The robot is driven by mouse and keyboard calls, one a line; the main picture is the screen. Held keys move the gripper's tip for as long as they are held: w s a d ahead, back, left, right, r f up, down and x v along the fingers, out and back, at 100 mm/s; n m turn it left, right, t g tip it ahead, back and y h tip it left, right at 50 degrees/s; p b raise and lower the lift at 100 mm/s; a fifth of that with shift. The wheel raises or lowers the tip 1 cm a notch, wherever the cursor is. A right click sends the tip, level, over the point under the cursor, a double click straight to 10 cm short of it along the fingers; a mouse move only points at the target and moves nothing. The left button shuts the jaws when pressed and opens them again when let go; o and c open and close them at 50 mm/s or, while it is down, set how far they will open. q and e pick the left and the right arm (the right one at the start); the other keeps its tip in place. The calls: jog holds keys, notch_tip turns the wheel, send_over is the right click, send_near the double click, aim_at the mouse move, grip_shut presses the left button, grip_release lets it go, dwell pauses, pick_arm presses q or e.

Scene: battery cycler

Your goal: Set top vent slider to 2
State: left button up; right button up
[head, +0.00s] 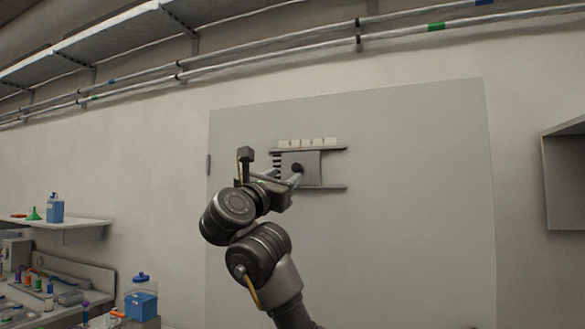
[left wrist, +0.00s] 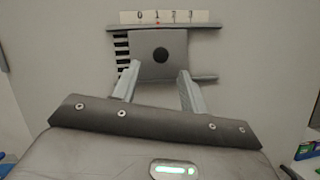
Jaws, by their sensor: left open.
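The vent slider is a grey plate (head: 313,170) with a round dark knob (head: 297,168), set between two horizontal rails on a wall panel. The plate (left wrist: 143,68) and knob (left wrist: 160,55) also show in the left wrist view. Dark vent slots (left wrist: 122,50) lie uncovered at the plate's left. White number labels (left wrist: 165,16) run above the top rail; 0 and 1 read clearly, the others poorly. A small orange mark sits near the 1. My left gripper (head: 285,180) is open, its fingers (left wrist: 156,74) apart just below the knob, with nothing between them. My right gripper is out of view.
The large grey panel (head: 400,200) around the vent is bare. A shelf (head: 85,228) with a blue bottle (head: 55,208) and a cluttered bench stand at lower left. A grey wall box (head: 565,180) is at the right. Pipes run overhead.

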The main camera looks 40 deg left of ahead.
aim_at(295, 169)
pick_arm(q)
jog(key=p+x, duration=0.1)
jog(key=x, duration=0.3)
jog(key=shift+w+r, duration=0.15)
jog(key=shift+w, duration=0.1)
jog(key=shift+w+a+r, duration=0.15)
jog(key=shift+w+a, duration=0.05)
jog(key=shift+w, duration=0.4)
jog(key=shift+c, duration=0.3)
grip_shut()
